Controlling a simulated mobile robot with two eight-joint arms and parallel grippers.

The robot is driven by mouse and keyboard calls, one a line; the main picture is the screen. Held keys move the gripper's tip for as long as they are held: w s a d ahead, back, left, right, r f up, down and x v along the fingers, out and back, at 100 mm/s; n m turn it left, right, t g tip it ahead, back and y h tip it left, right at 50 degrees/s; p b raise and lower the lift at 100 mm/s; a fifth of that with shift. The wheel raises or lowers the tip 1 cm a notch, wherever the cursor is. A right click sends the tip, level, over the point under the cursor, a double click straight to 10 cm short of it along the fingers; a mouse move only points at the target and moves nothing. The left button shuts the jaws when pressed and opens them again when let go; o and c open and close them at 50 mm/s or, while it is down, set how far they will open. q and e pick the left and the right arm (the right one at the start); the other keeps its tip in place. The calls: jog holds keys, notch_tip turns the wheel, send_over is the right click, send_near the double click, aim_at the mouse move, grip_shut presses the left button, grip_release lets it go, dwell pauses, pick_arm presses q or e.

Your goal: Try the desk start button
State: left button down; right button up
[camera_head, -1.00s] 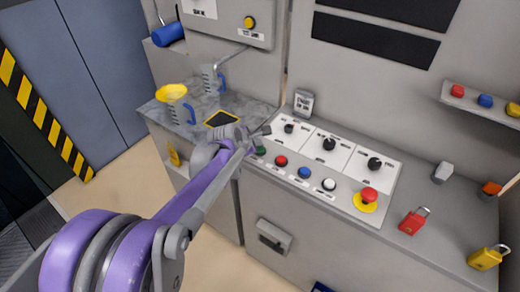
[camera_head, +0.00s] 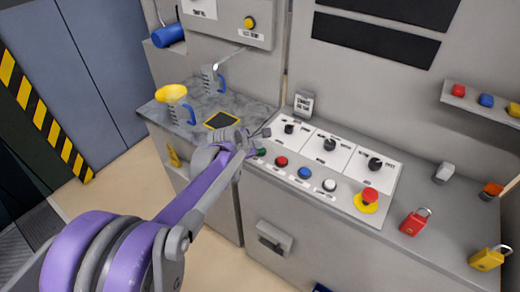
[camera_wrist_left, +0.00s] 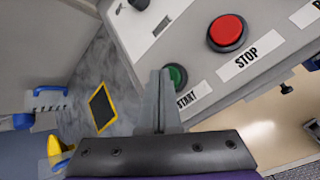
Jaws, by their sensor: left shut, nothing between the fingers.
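The green start button (camera_wrist_left: 176,77) is on the sloped desk panel (camera_wrist_left: 150,45), with a "START" label beside it. It also shows in the head view (camera_head: 262,152), at the panel's left end, partly behind my gripper. My left gripper (camera_wrist_left: 166,73) is shut and empty. Its fingertips overlap the button's left edge in the left wrist view. I cannot tell whether they touch it. In the head view my left gripper (camera_head: 264,133) is at the panel's left edge. My right gripper is not in view.
The red stop button (camera_wrist_left: 227,32) is close by on the panel. A blue button (camera_head: 304,173), a white button (camera_head: 329,185) and a red emergency stop (camera_head: 370,196) follow to the right. Red (camera_head: 412,224) and yellow (camera_head: 486,259) padlocks lie right.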

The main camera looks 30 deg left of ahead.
pick_arm(q)
jog(key=shift+f, duration=0.2)
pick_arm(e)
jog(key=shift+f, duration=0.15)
pick_arm(q)
jog(key=shift+r, duration=0.1)
jog(key=shift+r+p, duration=0.5)
jog(key=shift+r, duration=0.35)
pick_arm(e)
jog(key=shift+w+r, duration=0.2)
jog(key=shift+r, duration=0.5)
pick_arm(q)
jog(key=shift+r, duration=0.15)
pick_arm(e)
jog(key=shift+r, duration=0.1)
pick_arm(q)
jog(key=shift+w+r+p, duration=0.1)
jog(key=shift+r+p, duration=1.35)
jog(key=shift+r, duration=1)
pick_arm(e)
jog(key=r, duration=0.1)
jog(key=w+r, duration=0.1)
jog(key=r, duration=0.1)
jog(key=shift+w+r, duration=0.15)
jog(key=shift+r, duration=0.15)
pick_arm(q)
jog(key=shift+f, duration=0.1)
